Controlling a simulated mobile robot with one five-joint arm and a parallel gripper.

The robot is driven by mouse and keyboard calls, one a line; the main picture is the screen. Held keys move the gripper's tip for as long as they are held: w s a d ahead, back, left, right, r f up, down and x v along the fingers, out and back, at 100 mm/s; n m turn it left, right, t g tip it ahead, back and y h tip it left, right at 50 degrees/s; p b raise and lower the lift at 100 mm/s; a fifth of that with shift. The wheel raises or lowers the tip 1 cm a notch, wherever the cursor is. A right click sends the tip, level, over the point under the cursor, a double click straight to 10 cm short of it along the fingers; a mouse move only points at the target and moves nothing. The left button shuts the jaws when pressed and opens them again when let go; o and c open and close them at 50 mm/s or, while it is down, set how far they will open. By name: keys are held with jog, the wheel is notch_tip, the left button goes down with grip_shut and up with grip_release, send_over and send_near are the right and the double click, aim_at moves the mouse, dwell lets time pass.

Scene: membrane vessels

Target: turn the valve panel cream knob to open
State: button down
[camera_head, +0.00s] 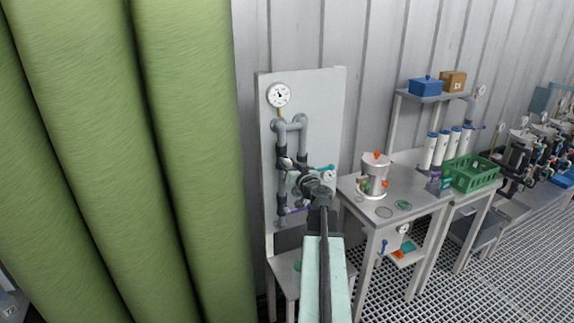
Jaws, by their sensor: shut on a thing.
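The valve panel (331,112) is an upright pale grey board against the wall. It carries a round white gauge (279,95) and grey pipes (303,133) with dark fittings. A teal handle (325,167) and a purple handle (297,211) show on the pipework. My gripper (312,184) is at the panel's lower right part, in front of the pipes, and is shut on what seems to be the cream knob. The jaws and wrist hide most of that spot, so the knob's turn angle cannot be read. A small pale round part (328,176) shows beside the jaws.
Large green rolls (120,150) fill the left side, close to the panel. Grating floor (480,280) is open at lower right.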

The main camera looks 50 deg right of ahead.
jog(key=c, duration=1.1)
grip_release()
jog(key=shift+w+a+f, duration=0.1)
jog(key=shift+w, duration=0.05)
jog(key=v, duration=0.8)
